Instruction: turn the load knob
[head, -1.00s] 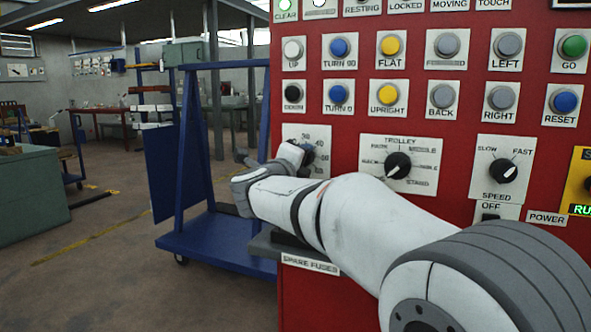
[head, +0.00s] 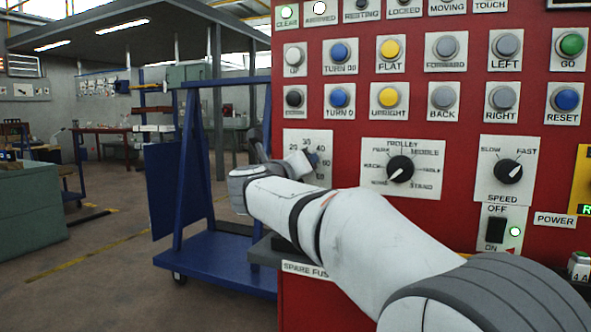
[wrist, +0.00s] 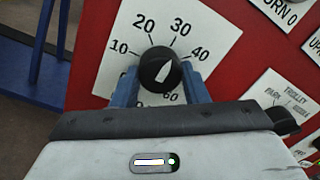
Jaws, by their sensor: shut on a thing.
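In the head view my gripper (head: 312,160) is at the dial plate (head: 322,143) on the red panel, and the arm and wrist hide the lower part of the plate.
The red panel (head: 360,125) carries rows of push buttons above. The trolley knob (head: 400,170) and speed knob (head: 508,171) lie right of the dial. A grey ledge (head: 262,254) sticks out below my wrist. A blue wheeled frame (head: 215,262) stands left of the panel.

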